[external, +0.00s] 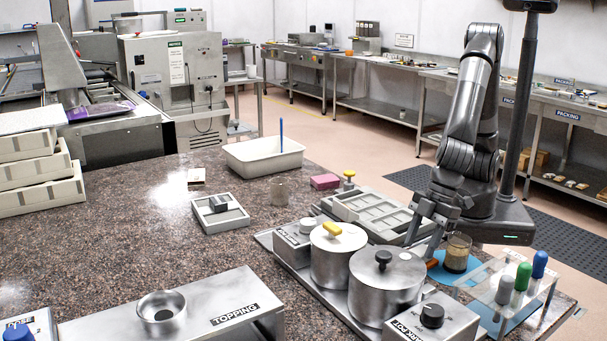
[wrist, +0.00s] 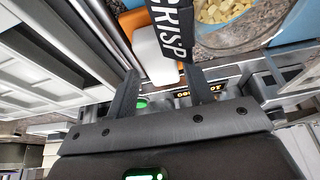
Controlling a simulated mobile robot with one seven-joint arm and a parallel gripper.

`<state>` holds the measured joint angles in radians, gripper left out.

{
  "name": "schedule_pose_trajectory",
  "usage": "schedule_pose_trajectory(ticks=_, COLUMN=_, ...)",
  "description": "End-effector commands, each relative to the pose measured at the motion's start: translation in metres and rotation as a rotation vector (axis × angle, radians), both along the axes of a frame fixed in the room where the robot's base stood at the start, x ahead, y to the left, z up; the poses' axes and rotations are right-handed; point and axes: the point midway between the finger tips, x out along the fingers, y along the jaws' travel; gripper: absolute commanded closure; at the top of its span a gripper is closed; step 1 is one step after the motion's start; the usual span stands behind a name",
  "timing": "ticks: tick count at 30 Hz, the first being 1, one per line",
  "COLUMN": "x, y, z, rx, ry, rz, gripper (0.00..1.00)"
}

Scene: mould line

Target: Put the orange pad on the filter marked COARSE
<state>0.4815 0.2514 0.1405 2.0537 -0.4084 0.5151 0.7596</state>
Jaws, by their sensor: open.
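My gripper (external: 434,232) points down at the right side of the counter, above the edge of a blue mat. In the wrist view its two fingers (wrist: 161,80) are apart. A small orange piece (external: 432,265) lies low beside the mat, just below the gripper. The wrist view shows an orange surface (wrist: 133,22) beside a white block (wrist: 152,48), beyond the fingertips; I cannot tell if it is the pad. I cannot make out a COARSE marking in either view.
A glass of pale cubes (external: 457,254) stands on the blue mat (external: 440,277), close right of the gripper. Two metal pots (external: 385,290) stand left of it, and a clear rack (external: 500,280) with coloured caps right. A grey tray (external: 385,212) lies behind. The left counter has free room.

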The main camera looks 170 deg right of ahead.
Motion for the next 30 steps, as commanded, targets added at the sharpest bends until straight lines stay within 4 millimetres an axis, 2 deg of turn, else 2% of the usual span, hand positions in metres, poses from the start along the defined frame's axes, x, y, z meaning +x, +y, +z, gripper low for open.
schedule_pose_trajectory(ticks=4, x=0.005, y=-0.004, z=-0.014, rx=0.000, ry=0.001, rz=0.001, gripper=0.53)
schedule_pose_trajectory(ticks=13, x=0.005, y=-0.004, z=-0.017, rx=0.000, ry=-0.001, rz=0.001, gripper=0.54)
schedule_pose_trajectory(ticks=26, x=0.005, y=-0.004, z=-0.016, rx=0.000, ry=-0.001, rz=0.001, gripper=0.89)
schedule_pose_trajectory(ticks=30, x=0.005, y=-0.004, z=-0.016, rx=0.000, ry=-0.001, rz=0.001, gripper=0.91)
